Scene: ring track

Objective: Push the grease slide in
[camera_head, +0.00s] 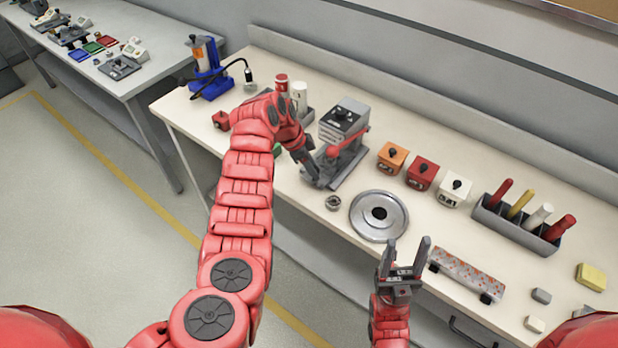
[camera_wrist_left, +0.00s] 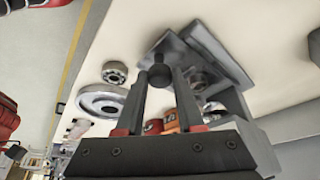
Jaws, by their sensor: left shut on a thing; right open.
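A grey grease device (camera_head: 342,118) with a dark top and a red lever stands on the workbench. A flat grey slide (camera_wrist_left: 170,45) extends at its base in the left wrist view, with a dark round knob (camera_wrist_left: 160,75) at its end. My left gripper (camera_head: 314,182) is low at the device's front left side, and in the left wrist view its fingers (camera_wrist_left: 163,80) are shut on the knob. The fingers partly hide the slide and the device. My right gripper (camera_head: 408,246) is open and empty, above the bench's front edge, right of the device.
A bearing (camera_head: 333,202) and a round metal plate (camera_head: 379,215) lie close to the slide's right. Orange (camera_head: 392,157), red (camera_head: 422,172) and white (camera_head: 454,189) boxes stand behind. A speckled bar (camera_head: 466,273) lies near the front edge. A blue press (camera_head: 207,75) stands far left.

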